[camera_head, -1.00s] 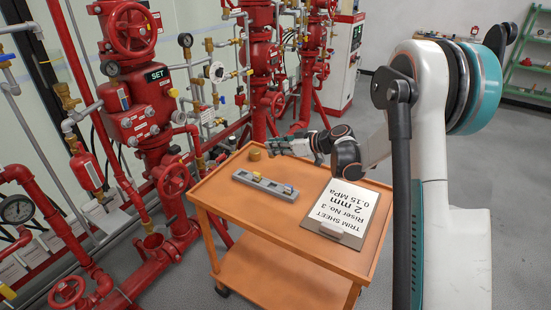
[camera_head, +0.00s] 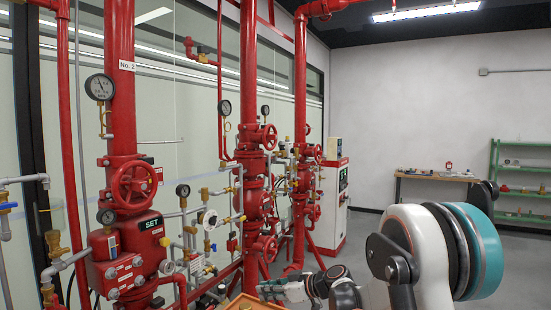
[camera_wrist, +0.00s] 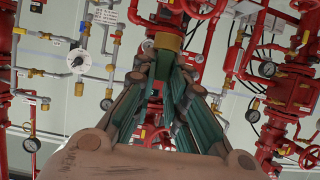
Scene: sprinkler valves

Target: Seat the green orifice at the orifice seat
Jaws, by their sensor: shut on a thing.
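My gripper (camera_wrist: 163,58) points away from the wrist camera, with its teal-padded fingers drawn together at the tips. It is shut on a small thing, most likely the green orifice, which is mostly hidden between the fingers. In the head view my gripper (camera_head: 266,291) is at the bottom edge, above the cart, apart from the red risers. I cannot make out the orifice seat in either current view.
The orange cart (camera_head: 252,302) barely shows at the bottom edge. Red risers with valves and gauges stand on the left, including a body marked SET (camera_head: 150,224). A white and red cabinet (camera_head: 333,205), a workbench (camera_head: 436,177) and green shelves (camera_head: 521,190) stand farther back.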

